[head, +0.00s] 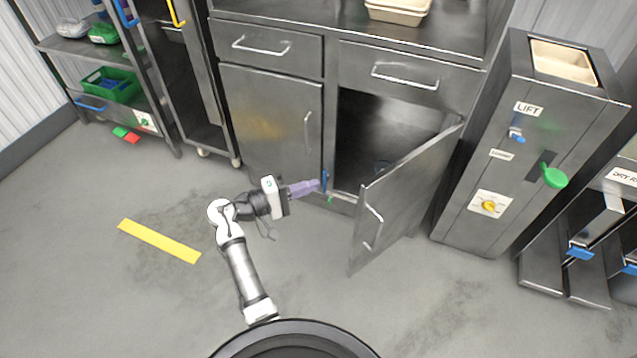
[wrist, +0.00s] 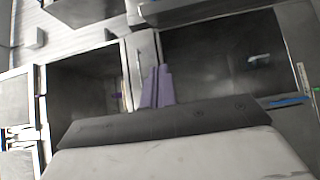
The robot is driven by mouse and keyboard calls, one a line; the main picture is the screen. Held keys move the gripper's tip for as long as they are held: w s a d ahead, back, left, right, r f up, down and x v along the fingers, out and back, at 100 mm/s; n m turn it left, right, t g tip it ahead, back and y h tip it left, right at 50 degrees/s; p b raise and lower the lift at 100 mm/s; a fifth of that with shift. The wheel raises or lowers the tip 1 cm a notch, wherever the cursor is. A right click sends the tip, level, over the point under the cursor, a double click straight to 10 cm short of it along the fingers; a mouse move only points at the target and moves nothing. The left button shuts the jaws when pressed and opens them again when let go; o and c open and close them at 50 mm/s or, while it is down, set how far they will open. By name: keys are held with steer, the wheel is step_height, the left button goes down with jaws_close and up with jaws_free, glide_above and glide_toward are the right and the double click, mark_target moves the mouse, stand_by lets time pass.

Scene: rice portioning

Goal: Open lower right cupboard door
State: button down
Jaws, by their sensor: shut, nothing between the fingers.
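The lower right cupboard door (head: 400,200) stands swung outward to the right, and its bar handle (head: 374,228) is on the outer face. The dark cupboard opening (head: 375,140) is exposed. My gripper (head: 318,184) has purple fingers and is at the left edge of the opening, near the post between the two lower cupboards. It is apart from the door and its handle. In the wrist view the purple fingers (wrist: 158,88) are close together with nothing between them. Whether the fingertips touch the cupboard frame cannot be told.
The lower left cupboard door (head: 270,120) is shut, and both drawers above are shut. A metal lift unit (head: 475,195) stands right of the open door. Floor to the left, with a yellow strip (head: 160,241), is clear.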

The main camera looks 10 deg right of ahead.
steer(key=s+d+p, duration=0.1)
steer(key=d+p, duration=0.1)
steer(key=d, duration=0.8)
steer(key=shift+s+p, duration=0.3)
steer(key=shift+s, duration=0.1)
steer(key=shift+s+d, duration=0.1)
